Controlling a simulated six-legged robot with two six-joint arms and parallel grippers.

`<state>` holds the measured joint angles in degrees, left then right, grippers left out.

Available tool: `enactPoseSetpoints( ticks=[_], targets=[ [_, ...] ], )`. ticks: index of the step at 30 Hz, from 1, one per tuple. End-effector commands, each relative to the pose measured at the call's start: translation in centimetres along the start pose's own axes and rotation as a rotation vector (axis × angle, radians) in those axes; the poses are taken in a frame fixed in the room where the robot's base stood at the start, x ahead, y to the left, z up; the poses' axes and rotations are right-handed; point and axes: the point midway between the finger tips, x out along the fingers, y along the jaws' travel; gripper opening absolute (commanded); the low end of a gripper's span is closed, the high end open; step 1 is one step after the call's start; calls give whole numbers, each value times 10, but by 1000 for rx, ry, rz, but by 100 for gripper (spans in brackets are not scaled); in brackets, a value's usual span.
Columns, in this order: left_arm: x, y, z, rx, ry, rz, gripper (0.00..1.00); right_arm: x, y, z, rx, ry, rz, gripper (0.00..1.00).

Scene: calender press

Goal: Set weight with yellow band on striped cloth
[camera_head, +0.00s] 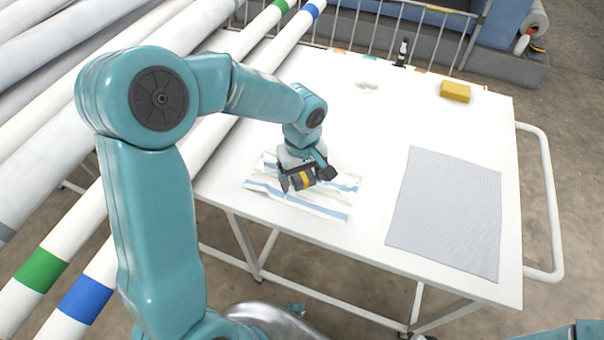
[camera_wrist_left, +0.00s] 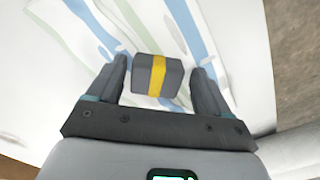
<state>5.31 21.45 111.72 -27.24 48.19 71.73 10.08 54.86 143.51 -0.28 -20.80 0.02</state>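The weight with the yellow band (camera_head: 303,181) is a dark grey block with a yellow stripe around its middle. It is on or just above the striped cloth (camera_head: 335,206), which is white with blue and green stripes and lies on the white table. In the left wrist view the weight (camera_wrist_left: 143,76) is between the two fingers of my left gripper (camera_wrist_left: 160,68), with narrow gaps at both sides. My left gripper (camera_head: 307,179) looks open around it. Whether the weight's underside touches the cloth is hidden. My right gripper is out of view.
A grey mat (camera_head: 447,212) lies on the right of the table (camera_head: 355,130). Large white rolls (camera_head: 50,240) run along the left. The table's middle is clear.

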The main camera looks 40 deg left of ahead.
Motion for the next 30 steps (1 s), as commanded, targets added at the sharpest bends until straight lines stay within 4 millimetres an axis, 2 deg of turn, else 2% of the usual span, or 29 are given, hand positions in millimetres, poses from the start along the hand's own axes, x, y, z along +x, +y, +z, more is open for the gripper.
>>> enactPoseSetpoints(
  ticks=[3,7,8,15,21,25,30],
  targets=[
    [0,-2,1,1,-5,-7,80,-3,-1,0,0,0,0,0],
    [-18,-1,1,0,-4,-6,80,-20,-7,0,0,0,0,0],
    [-21,0,0,0,-1,-2,80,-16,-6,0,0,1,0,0],
    [-83,0,0,-1,1,2,80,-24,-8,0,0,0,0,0],
    [-119,0,0,0,0,0,80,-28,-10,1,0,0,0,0],
    [-130,0,0,0,0,0,80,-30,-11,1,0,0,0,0],
    [-132,0,0,0,-1,-2,80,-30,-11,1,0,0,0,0]
  ],
)
